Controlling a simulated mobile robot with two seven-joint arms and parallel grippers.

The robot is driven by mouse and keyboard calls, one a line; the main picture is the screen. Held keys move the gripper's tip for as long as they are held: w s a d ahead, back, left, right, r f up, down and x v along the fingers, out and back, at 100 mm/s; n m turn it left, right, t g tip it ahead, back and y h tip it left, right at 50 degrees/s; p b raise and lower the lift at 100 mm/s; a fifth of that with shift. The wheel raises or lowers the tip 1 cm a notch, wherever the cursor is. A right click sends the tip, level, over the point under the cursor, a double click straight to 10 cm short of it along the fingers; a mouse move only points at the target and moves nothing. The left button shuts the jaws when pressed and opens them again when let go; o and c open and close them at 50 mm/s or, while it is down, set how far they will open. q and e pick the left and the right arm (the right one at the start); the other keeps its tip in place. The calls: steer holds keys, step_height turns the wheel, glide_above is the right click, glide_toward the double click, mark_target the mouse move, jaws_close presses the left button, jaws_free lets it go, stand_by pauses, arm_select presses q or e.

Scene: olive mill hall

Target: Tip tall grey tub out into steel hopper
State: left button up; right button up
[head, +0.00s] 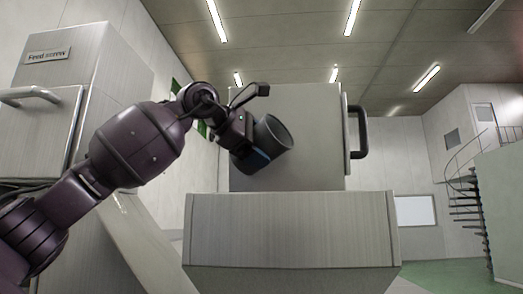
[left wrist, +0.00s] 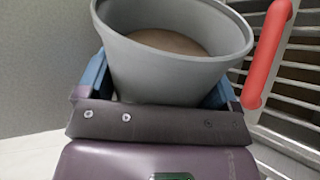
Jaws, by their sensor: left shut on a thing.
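The tall grey tub (head: 275,134) is held up above the front wall of the steel hopper (head: 290,230) in the head view. It is tilted, with its open mouth toward the upper right. My left gripper (head: 258,155) is shut on its side. In the left wrist view the tub (left wrist: 165,75) sits between the blue fingers of my left gripper (left wrist: 155,88), and a brown mass (left wrist: 170,42) shows inside it. The hopper's inside is hidden behind its front wall in the head view. My right gripper is not in view.
A steel cabinet (head: 110,75) marked "Feed screw" stands at left. Behind the hopper is a tall steel housing (head: 315,160) with a dark handle (head: 358,132). In the left wrist view a red bar (left wrist: 268,55) lies close right of the tub, over a metal grating (left wrist: 303,75).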

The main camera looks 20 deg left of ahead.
arm_select(q)
steer(key=shift+s+a+r, duration=0.1)
steer(key=shift+a, duration=0.1)
steer(key=shift+s+r+y, duration=0.1)
steer(key=shift+y, duration=0.3)
steer(key=shift+d+r+m+y+p, duration=0.4)
steer(key=shift+r+m+y+p, duration=0.1)
steer(key=shift+m+p, duration=0.35)
steer(key=shift+s+d+r+m+t+y, duration=0.1)
steer(key=shift+m+t+y, duration=0.1)
steer(key=shift+m, duration=0.15)
steer(key=shift+d+r+m+t+y, duration=0.1)
steer(key=shift+m+y, duration=0.1)
steer(key=shift+m, duration=0.1)
